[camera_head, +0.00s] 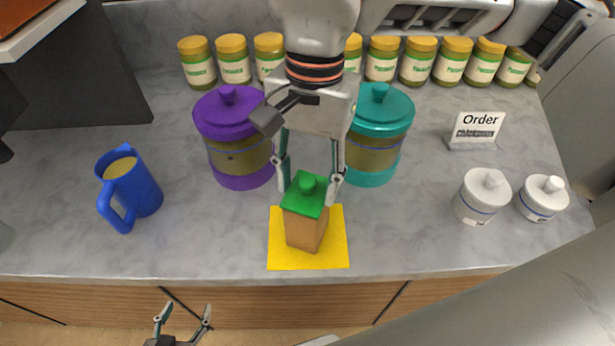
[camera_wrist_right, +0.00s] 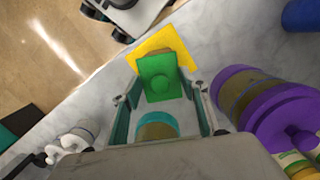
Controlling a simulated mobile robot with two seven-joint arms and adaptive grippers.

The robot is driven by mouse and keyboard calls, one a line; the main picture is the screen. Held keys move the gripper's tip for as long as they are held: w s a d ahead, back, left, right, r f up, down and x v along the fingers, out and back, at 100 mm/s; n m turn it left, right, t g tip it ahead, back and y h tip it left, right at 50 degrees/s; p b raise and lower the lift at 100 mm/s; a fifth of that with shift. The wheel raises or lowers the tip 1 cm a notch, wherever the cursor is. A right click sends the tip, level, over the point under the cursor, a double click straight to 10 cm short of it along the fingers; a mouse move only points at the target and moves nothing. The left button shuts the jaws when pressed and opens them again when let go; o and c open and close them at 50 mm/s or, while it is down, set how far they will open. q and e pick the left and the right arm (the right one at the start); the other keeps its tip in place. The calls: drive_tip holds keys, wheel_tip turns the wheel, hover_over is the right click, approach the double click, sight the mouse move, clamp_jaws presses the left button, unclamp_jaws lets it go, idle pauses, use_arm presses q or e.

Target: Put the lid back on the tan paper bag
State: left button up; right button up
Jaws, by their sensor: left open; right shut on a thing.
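The tan paper bag (camera_head: 303,232) stands upright on a yellow mat (camera_head: 335,257) near the counter's front edge. The green lid (camera_head: 305,188), with a round knob, is at the bag's top, with no clear gap showing; I cannot tell if it is fully seated. My right gripper (camera_head: 309,186) reaches down from above, shut on the lid with one finger on each side. My left gripper (camera_head: 183,312) is open and empty, low in front of the counter.
A purple canister (camera_head: 238,150) and a teal canister (camera_head: 375,145) stand close behind the bag. A blue mug (camera_head: 140,190) is at left. Two white jars (camera_head: 482,198) and an order sign (camera_head: 476,130) are at right. Several yellow-capped jars (camera_head: 415,65) line the back.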

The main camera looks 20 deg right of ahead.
drive_tip(key=shift+f+b, duration=0.2)
drive_tip(key=shift+b, duration=0.55)
idle(1.6)
idle(0.3)
drive_tip(key=o, duration=0.8)
drive_tip(key=shift+o, duration=0.2)
drive_tip(key=o, duration=0.5)
drive_tip(key=shift+c, duration=0.2)
drive_tip(key=shift+r, duration=0.1)
drive_tip(key=shift+r+p, duration=2.1)
drive_tip(key=shift+r, duration=1.35)
drive_tip(key=shift+c, duration=0.3)
